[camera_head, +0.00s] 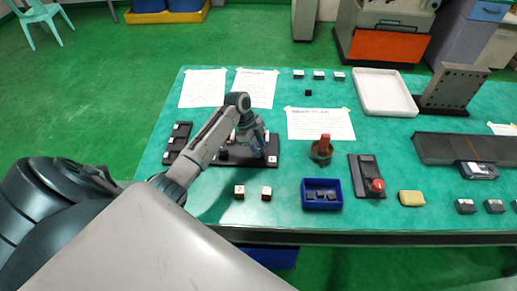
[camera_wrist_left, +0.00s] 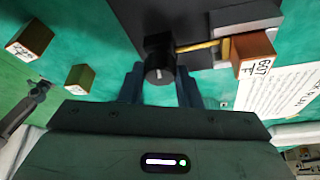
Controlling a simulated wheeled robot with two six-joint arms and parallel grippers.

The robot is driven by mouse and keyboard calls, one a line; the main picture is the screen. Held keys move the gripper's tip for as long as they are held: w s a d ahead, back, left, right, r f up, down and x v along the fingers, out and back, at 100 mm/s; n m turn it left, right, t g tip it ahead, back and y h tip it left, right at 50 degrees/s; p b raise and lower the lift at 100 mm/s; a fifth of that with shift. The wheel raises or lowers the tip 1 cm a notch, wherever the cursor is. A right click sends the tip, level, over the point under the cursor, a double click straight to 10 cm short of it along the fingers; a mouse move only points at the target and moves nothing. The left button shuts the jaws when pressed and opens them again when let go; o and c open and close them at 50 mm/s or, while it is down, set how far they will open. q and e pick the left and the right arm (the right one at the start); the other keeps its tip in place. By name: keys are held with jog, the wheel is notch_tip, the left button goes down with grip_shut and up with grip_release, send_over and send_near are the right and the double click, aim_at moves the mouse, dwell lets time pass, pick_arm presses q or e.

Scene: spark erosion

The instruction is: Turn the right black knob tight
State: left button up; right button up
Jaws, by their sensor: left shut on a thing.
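A dark fixture plate (camera_head: 243,162) lies on the green table, partly hidden under my left arm. My left gripper (camera_head: 258,148) is over its right part. In the left wrist view a black knob (camera_wrist_left: 160,62) with a white mark sits between the two fingers of my left gripper (camera_wrist_left: 160,88), which is shut on it. A yellow rod (camera_wrist_left: 200,45) runs beside the knob to a copper-coloured block (camera_wrist_left: 253,54) with lettering. Another small dark round part (camera_head: 223,153) shows at the plate's left. My right gripper is not in view.
Small marked blocks (camera_head: 266,191) stand in front of the plate. A blue bin (camera_head: 322,205) with dark pieces and a black base with a red knob (camera_head: 377,185) are to the right. A dark rack (camera_head: 178,142) is left of the plate. A white tray (camera_head: 385,92) lies farther back.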

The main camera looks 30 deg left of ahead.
pick_arm(q)
jog(key=shift+w+m+b, duration=0.1)
jog(key=shift+m+b, duration=0.25)
jog(key=shift+m, duration=0.25)
jog(key=shift+a+g, duration=0.1)
jog(key=shift+g, duration=0.2)
jog(key=o, duration=1)
jog(key=shift+c, duration=0.2)
jog(key=b+v, duration=0.3)
jog(key=v, duration=0.7)
jog(key=shift+r, duration=0.4)
jog(key=shift+a, duration=0.1)
jog(key=shift+f, duration=0.1)
